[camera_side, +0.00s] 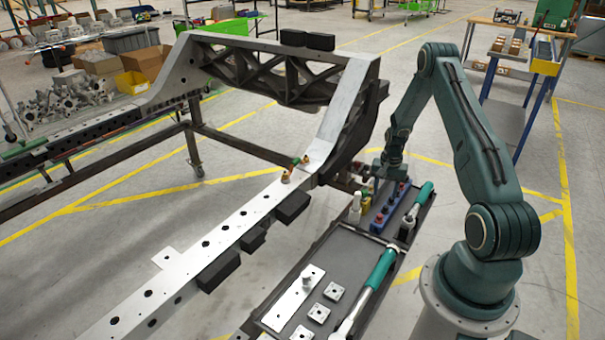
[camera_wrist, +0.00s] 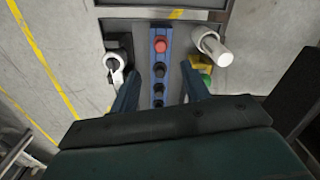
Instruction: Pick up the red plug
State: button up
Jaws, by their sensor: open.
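The red plug (camera_wrist: 160,45) sits at the far end of a narrow blue rack (camera_wrist: 159,33) in the wrist view, with several dark holes or plugs in a row behind it. In the side view the rack (camera_side: 376,227) lies on the dark tray, where the red plug is too small to tell apart surely. My gripper (camera_wrist: 160,88) is open and empty. Its two fingers straddle the near part of the rack, left and right, and the red plug lies beyond their tips. In the side view my gripper (camera_side: 376,172) hangs near the rack's far end.
A white cylinder (camera_wrist: 215,48) and a yellow item (camera_wrist: 201,66) stand right of the rack. A wrench head (camera_wrist: 116,68) lies left. In the side view a teal-handled wrench (camera_side: 381,268) and metal plates (camera_side: 293,300) lie on the tray, beside the chassis rail (camera_side: 225,228).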

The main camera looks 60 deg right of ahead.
send_over(380, 215)
jog(key=shift+f, duration=2.9)
jog(key=shift+f, duration=0.15)
jog(key=shift+f, duration=2.45)
grip_shut()
jog(key=shift+r, duration=0.1)
notch_tip(380, 215, up, 20)
jog(key=shift+r, duration=0.1)
jog(key=shift+r, duration=2.05)
